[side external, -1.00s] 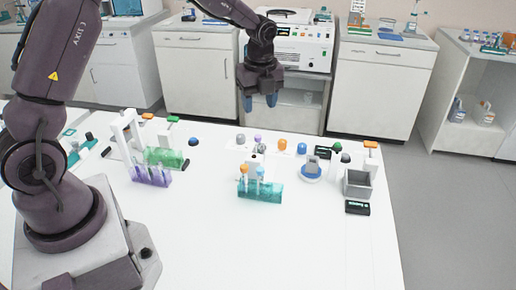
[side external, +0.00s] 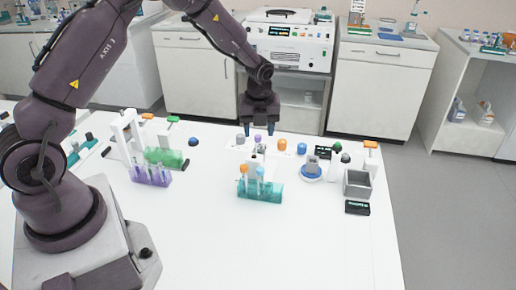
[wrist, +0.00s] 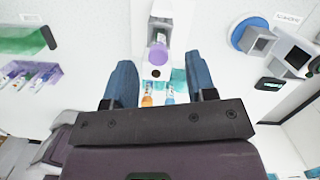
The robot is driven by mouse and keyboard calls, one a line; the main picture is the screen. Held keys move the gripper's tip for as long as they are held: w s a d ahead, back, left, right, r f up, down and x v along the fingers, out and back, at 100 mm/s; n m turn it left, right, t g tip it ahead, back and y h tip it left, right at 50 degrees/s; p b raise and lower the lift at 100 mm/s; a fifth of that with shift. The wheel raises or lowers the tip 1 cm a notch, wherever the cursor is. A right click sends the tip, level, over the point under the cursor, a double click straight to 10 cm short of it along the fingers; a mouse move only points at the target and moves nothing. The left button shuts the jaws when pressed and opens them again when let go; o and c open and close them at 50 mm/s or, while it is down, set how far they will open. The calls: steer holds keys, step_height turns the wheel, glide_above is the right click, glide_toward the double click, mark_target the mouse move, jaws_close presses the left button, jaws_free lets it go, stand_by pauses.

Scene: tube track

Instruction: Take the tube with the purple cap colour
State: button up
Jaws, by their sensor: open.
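A tube with a purple cap (side external: 258,138) stands near the far side of the white table, at a white holder. Its purple cap (wrist: 158,52) shows at the upper middle of the wrist view. My gripper (side external: 259,131) is above the tube in the side view, its two blue fingers apart and empty. In the wrist view my gripper (wrist: 160,72) has the purple cap between and slightly beyond its fingertips, and no contact shows. How far the fingertips are above the cap is hard to tell.
A teal rack (side external: 262,193) with orange-capped and blue-capped tubes stands nearer the camera. Grey, orange (side external: 282,144) and blue caps are close beside the purple one. A purple rack (side external: 151,176) and green rack (side external: 165,158) are left, a grey bin (side external: 357,183) right. The front table is clear.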

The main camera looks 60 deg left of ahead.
mark_target(258, 136)
steer(key=f, duration=0.3)
steer(key=shift+a+f, duration=0.15)
steer(key=shift+a, duration=0.15)
steer(key=shift+c, duration=0.2)
steer(key=c, duration=0.8)
step_height(258, 136, up, 10)
steer(key=shift+r, duration=0.1)
